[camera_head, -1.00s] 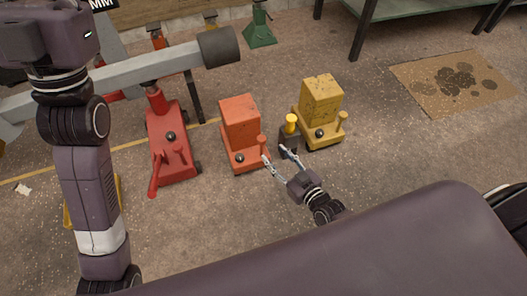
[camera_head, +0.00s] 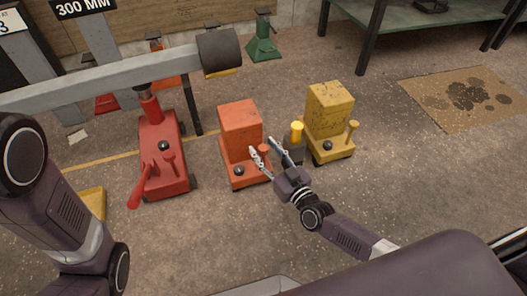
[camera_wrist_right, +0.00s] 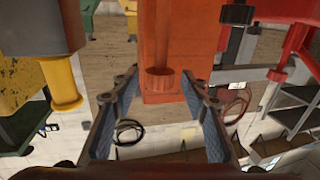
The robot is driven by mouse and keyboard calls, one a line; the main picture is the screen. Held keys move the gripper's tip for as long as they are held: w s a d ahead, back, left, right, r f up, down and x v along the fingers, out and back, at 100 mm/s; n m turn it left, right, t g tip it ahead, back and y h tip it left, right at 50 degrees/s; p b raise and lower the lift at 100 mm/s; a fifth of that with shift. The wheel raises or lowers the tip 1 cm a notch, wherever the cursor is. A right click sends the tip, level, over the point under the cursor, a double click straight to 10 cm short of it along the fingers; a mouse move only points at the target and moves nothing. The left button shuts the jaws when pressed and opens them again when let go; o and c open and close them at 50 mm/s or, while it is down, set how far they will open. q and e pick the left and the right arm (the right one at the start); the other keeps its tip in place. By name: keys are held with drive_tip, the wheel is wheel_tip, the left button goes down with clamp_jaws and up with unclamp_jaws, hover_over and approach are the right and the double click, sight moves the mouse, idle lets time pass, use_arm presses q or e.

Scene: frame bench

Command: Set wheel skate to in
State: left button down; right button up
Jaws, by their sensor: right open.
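No part is labelled as the wheel skate, and I cannot tell for sure which one it is. An orange block-shaped unit (camera_head: 240,125) stands on the floor in the middle of the head view, with a dark ball knob and an upright orange peg (camera_wrist_right: 160,82) on its front base. My right gripper (camera_head: 262,146) is open, with its fingers on either side of this peg. In the right wrist view my right gripper (camera_wrist_right: 161,95) shows a gap on both sides of the peg. My left gripper is out of view; only its arm shows at left.
A yellow block unit (camera_head: 330,108) and a dark post with a yellow cap (camera_head: 297,132) stand close to the right. A red jack (camera_head: 164,165) stands left under a grey beam (camera_head: 100,84). A stained cardboard sheet (camera_head: 460,98) lies right, with open floor before it.

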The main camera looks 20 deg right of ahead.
drive_tip(key=shift+w+a, duration=0.1)
drive_tip(key=shift+w, duration=0.3)
drive_tip(key=shift+c, duration=0.6)
clamp_jaws()
